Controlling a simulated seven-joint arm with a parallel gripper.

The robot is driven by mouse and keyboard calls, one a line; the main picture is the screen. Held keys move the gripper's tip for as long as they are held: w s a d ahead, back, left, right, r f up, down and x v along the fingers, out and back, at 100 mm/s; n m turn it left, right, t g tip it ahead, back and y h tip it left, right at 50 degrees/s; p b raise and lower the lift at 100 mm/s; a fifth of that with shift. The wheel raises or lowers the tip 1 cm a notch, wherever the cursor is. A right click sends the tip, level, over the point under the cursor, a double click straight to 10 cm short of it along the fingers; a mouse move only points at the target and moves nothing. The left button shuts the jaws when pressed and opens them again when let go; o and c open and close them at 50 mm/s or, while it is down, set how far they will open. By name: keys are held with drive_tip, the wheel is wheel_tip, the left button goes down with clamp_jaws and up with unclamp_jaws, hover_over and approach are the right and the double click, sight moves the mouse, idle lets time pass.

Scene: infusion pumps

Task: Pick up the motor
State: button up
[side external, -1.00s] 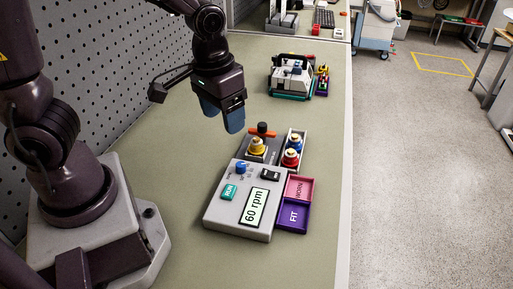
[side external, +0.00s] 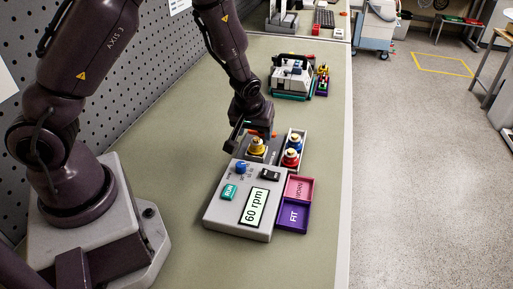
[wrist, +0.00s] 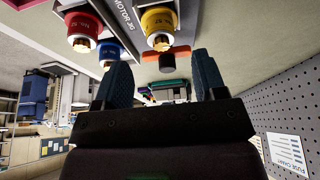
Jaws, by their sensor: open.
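A yellow motor (side external: 256,147) with a brass-coloured end stands in the grey motor jig (wrist: 122,14), behind the control box. A blue motor (side external: 295,142) and a red motor (side external: 291,158) stand in a narrow tray to its right. The wrist view also shows the yellow (wrist: 158,22), blue (wrist: 110,50) and red (wrist: 84,28) motors. My gripper (wrist: 163,74) is open, with nothing held between its dark blue fingers. It is low behind the jig, close to the orange handle (wrist: 166,52).
The control box (side external: 228,212) reads 60 rpm and has a green RUN button. A pink WORN tray (side external: 309,188) and a purple FIT tray (side external: 302,222) sit to its right. A white pump unit (side external: 291,78) stands farther back. The bench left of the box is clear.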

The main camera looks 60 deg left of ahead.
sight(256, 139)
drive_tip(key=shift+x, duration=3.05)
drive_tip(key=c, duration=0.9)
